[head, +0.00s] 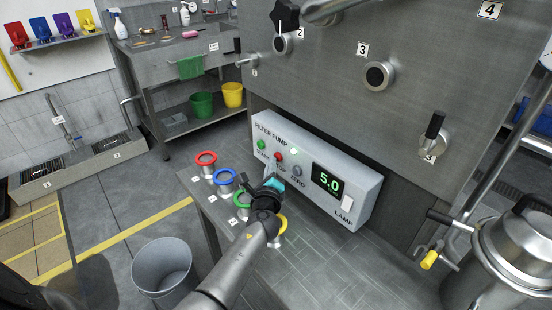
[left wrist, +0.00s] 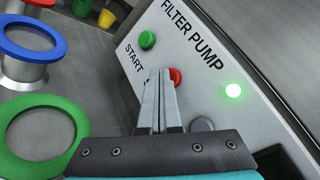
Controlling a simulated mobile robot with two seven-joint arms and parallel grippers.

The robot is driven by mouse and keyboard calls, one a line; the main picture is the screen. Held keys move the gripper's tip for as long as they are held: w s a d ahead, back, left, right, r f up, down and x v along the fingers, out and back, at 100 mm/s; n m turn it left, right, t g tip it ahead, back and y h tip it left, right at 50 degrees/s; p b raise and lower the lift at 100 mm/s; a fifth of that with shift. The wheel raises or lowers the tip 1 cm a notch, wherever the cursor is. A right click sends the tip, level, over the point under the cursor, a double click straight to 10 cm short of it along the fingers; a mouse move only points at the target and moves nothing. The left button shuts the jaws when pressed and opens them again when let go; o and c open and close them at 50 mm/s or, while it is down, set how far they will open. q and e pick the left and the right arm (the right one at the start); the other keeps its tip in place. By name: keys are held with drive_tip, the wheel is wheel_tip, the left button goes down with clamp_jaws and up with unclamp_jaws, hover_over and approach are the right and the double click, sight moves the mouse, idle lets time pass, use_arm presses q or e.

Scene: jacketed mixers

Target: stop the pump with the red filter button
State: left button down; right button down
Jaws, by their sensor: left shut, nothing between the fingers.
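The filter pump box (head: 318,178) stands on the grey bench, with a green start button (head: 261,144), a red stop button (head: 278,157), a grey zero button (head: 297,171) and a display reading 5.0. A green lamp (head: 293,151) on it is lit. My left gripper (head: 272,184) is shut and empty in front of the box. In the left wrist view its fingertips (left wrist: 161,75) lie just left of the red button (left wrist: 175,77) and overlap its edge; I cannot tell whether they touch it. The green button (left wrist: 147,39) is clear of them. My right gripper is not in view.
Red (head: 206,158), blue (head: 225,178), green and yellow rings on stands line the bench's left side, close to my left arm. A grey bin (head: 162,269) stands on the floor. A steel vessel (head: 510,250) is at the right. The bench front right of my arm is clear.

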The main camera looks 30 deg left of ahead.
use_arm(q)
drive_tip(key=shift+w, duration=0.15)
idle(0.4)
drive_tip(key=shift+s+a, duration=0.25)
drive_tip(key=shift+s, duration=0.55)
drive_tip(key=shift+s+a+p, duration=0.2)
drive_tip(key=shift+s+a, duration=0.15)
drive_tip(key=shift+s, duration=0.4)
drive_tip(key=shift+s+a+p, duration=0.25)
drive_tip(key=shift+s+a, duration=0.05)
drive_tip(key=shift+s, duration=0.5)
drive_tip(key=shift+s+a+p, duration=0.2)
drive_tip(key=shift+s+a, duration=0.15)
drive_tip(key=shift+s, duration=0.4)
